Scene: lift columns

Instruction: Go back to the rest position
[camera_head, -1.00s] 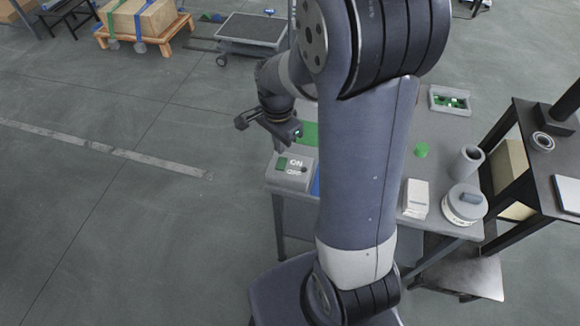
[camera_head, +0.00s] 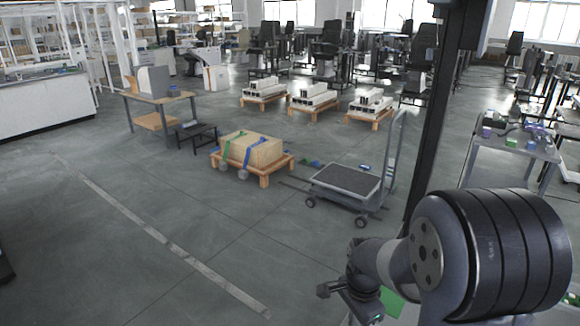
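My gripper (camera_head: 350,298) is at the bottom of the head view, right of centre, at the end of my dark grey arm. It is small and seen from above and behind, so its finger gap is not clear. A green patch (camera_head: 392,303) shows just right of it, partly covered by my arm. Most of the worktable beneath is out of view, and the box with the ON/OFF marking does not show.
A flat cart (camera_head: 345,181) stands beyond my gripper, by a dark upright column (camera_head: 432,110). A wooden pallet (camera_head: 283,170) with a strapped box (camera_head: 252,150) is left of it. The floor at left is mostly clear.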

